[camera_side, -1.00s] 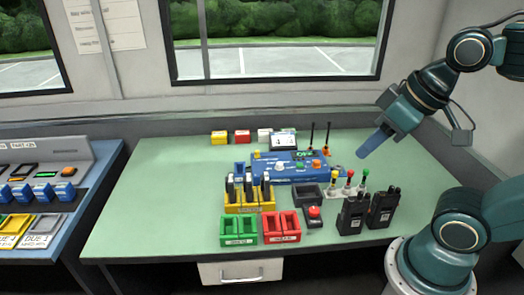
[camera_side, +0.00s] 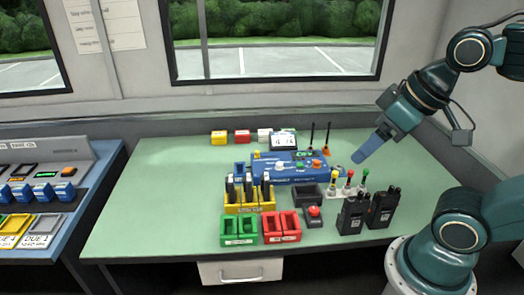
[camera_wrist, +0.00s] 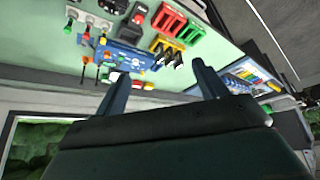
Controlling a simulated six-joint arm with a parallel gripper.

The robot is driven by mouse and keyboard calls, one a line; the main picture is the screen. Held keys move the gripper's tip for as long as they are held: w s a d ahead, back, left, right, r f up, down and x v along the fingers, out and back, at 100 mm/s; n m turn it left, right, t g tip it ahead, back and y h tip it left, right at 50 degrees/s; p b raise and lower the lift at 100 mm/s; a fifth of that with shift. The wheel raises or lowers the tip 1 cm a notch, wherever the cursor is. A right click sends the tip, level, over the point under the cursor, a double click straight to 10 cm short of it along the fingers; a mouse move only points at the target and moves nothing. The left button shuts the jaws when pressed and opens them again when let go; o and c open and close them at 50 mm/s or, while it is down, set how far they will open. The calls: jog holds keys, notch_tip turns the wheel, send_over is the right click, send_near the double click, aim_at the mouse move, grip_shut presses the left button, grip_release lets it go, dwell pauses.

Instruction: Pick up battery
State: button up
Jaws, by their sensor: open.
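My gripper (camera_side: 362,155) is in the air above the right part of the green table, apart from everything. Its two fingers stand apart with nothing between them in the wrist view (camera_wrist: 160,70). Several black upright blocks, possibly batteries, stand in a yellow rack (camera_side: 250,208) left of my gripper. The rack also shows in the wrist view (camera_wrist: 166,46). Which item is the battery is not clear. Two black handheld radios (camera_side: 353,212) (camera_side: 382,207) stand upright at the right.
A blue console (camera_side: 285,173) with a screen and antennas stands behind the rack. A green bin (camera_side: 239,228), a red bin (camera_side: 281,228) and a red button (camera_side: 314,213) are in front. Several coloured-top posts (camera_side: 348,181) stand below my gripper. The table's left part is clear.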

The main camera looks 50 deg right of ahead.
jog(key=shift+w, duration=0.1)
jog(key=n+g, duration=0.6)
jog(key=n, duration=0.3)
send_over(248, 177)
notch_tip(248, 177, down, 11)
jog(key=shift+w+a, duration=0.1)
jog(key=shift+w, duration=0.1)
jog(key=shift+f, duration=0.1)
jog(key=shift+f, duration=4.25)
jog(key=shift+s+f, duration=0.2)
jog(key=shift+f, duration=2.4)
jog(key=shift+c, duration=0.4)
